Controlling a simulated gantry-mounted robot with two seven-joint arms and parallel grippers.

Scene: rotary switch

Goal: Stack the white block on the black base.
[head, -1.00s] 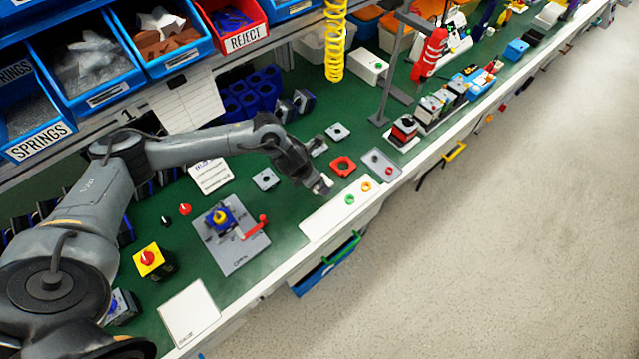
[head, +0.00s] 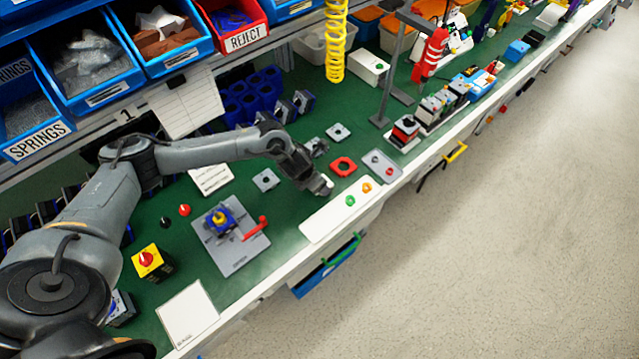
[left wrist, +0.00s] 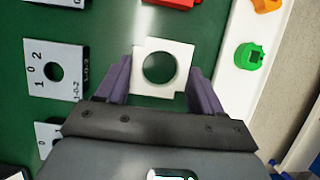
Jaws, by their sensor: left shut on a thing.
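My left gripper (left wrist: 162,85) is shut on the white block (left wrist: 143,57), a square piece with a large round hole. The two dark purple fingers sit at its left and right sides, over the green mat. How high the block is above the mat I cannot tell. I cannot tell for sure which thing is the black base. My right gripper is not in view.
A grey plate marked 1-0-2 (left wrist: 57,70) lies left of the block. A blue switch on a grey plate (head: 240,258) is nearer. The bench's front edge is close.

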